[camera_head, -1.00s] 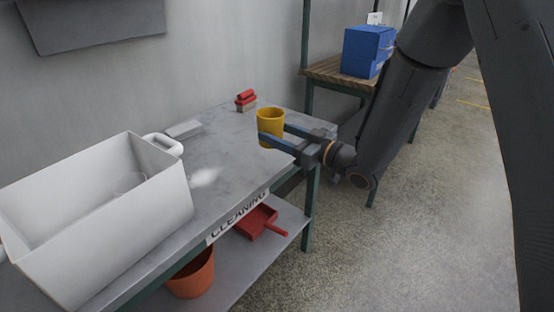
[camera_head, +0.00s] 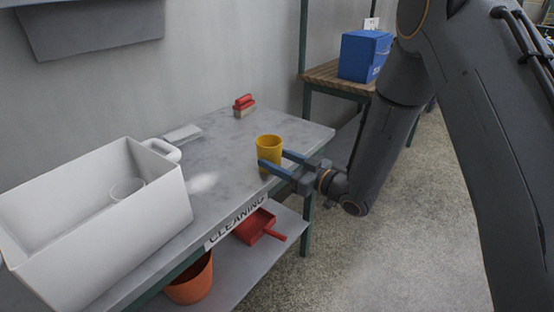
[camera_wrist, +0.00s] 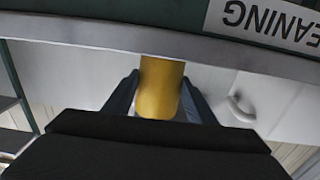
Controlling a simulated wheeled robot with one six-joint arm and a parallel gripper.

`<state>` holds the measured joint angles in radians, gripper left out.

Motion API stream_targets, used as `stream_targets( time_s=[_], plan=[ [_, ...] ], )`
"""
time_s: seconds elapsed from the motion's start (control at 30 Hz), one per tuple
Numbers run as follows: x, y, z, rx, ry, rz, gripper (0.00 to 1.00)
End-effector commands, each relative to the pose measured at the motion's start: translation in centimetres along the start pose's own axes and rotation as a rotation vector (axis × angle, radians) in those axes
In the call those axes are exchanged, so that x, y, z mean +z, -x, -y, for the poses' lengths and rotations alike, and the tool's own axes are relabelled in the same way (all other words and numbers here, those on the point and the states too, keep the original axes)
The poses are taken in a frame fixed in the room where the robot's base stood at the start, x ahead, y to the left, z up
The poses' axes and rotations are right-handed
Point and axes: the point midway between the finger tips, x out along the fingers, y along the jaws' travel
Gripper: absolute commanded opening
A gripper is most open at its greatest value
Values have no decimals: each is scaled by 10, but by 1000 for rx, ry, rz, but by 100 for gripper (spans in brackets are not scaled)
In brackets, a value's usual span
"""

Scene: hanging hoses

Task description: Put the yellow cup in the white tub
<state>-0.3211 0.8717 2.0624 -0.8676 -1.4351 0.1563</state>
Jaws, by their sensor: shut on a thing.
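The yellow cup (camera_head: 269,149) is upright between the fingers of my gripper (camera_head: 273,160), which is shut on it. It is near the front edge at the right end of the grey table; I cannot tell its height above the top. In the wrist view the cup (camera_wrist: 160,88) sits between both dark fingers. The white tub (camera_head: 115,238) stands at the table's left end, to the left of the cup and apart from it. A pale round vessel (camera_head: 127,189) shows inside the tub.
A red-topped brush (camera_head: 244,105) stands at the table's back. A white-handled item (camera_head: 164,149) lies behind the tub. The tabletop (camera_head: 215,160) between tub and cup is mostly clear. Below are a red dustpan (camera_head: 257,226) and an orange bucket (camera_head: 190,280). A blue box (camera_head: 362,55) sits on a wooden bench.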

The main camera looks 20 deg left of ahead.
Motion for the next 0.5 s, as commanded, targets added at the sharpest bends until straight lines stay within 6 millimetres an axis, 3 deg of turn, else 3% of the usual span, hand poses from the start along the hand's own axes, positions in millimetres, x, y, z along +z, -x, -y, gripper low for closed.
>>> stream_targets(
  time_s=[0.03, 0.13, 0.5],
  plan=[
    [1, 0, 0, 0, 0, 0, 54],
    [1, 0, 0, 0, 0, 0, 70],
    [-4, 0, 0, 0, 0, 0, 70]
  ],
)
